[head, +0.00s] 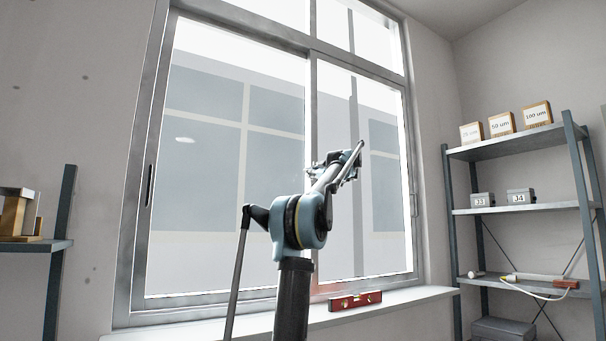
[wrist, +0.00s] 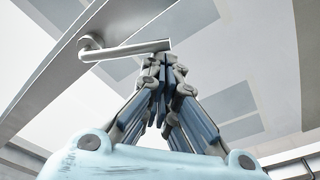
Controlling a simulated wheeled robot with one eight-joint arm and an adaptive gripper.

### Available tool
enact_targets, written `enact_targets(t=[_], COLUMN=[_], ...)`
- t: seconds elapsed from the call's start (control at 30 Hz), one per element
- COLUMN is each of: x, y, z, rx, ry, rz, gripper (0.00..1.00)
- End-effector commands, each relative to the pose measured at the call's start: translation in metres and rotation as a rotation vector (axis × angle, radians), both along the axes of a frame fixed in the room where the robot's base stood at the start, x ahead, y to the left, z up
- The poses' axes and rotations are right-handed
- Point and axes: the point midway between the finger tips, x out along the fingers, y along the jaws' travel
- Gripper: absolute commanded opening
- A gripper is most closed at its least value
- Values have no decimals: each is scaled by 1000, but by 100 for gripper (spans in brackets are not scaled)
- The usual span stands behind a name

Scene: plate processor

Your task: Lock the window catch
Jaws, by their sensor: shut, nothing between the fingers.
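The window catch (wrist: 128,50) is a grey lever on a round pivot, fixed to the window's middle bar (wrist: 75,62). In the wrist view its lever sticks out to the right from the bar, across the glass. My gripper (wrist: 166,60) is shut and empty, with its fingertips at the lever's free end. I cannot tell whether they touch it. In the head view my gripper (head: 338,160) is in front of the window (head: 275,140), just right of the middle bar. The catch is mostly hidden there by my gripper and arm.
A red spirit level (head: 355,300) lies on the sill (head: 415,297). A shelf rack (head: 515,145) with boxes and tools stands at the right. Another shelf (head: 35,245) is at the left edge. The space before the glass is otherwise clear.

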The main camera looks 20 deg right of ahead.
Motion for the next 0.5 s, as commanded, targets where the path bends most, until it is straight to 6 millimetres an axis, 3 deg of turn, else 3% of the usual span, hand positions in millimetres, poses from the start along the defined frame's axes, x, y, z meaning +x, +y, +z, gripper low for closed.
enact_targets(t=[0.5], x=[3], y=[-29], z=[-19], rx=[1], ry=[0], rz=[-3], gripper=[0])
